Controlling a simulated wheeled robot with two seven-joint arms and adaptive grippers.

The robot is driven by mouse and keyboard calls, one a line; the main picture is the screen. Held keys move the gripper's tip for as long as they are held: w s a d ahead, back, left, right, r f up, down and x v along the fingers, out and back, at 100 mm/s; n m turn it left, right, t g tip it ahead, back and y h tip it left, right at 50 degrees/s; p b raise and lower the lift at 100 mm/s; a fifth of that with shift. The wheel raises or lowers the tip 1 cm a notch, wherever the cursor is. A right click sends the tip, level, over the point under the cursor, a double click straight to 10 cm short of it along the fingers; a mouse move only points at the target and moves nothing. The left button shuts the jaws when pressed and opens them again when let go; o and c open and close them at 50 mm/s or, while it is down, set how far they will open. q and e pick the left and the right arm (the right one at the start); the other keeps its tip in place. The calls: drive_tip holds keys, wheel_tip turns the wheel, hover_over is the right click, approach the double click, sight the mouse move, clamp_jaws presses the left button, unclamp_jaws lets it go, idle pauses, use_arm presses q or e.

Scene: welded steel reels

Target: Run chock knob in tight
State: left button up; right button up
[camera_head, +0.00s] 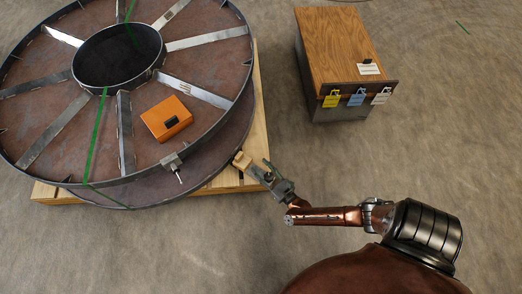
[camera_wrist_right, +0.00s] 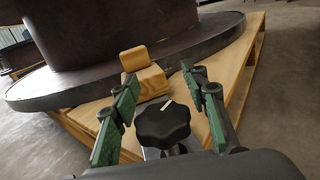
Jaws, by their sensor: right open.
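A black lobed knob (camera_wrist_right: 163,124) with a white mark on top shows in the right wrist view, on a grey metal part. A stepped wooden chock (camera_wrist_right: 146,78) sits just beyond it, by the reel's lower flange. In the head view the chock (camera_head: 242,160) is at the reel's lower right edge. The large steel reel (camera_head: 62,122) lies flat. My right gripper (camera_wrist_right: 160,105) is open, its green-padded fingers on either side of the knob with gaps. In the head view the right gripper (camera_head: 266,174) is beside the chock and hides the knob. My left gripper is not in view.
The reel rests on a wooden pallet (camera_head: 261,110). An orange box (camera_head: 166,118) lies on the reel, with a small clamp (camera_head: 172,162) at its rim. A wood-topped chest (camera_head: 335,48) with coloured padlocks stands at the upper right. The floor at right is clear.

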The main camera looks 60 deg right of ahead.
drive_tip(key=shift+c, duration=0.6)
drive_tip(key=shift+s+f, duration=0.1)
clamp_jaws()
drive_tip(key=shift+s+h, duration=0.1)
drive_tip(key=shift+h, duration=0.2)
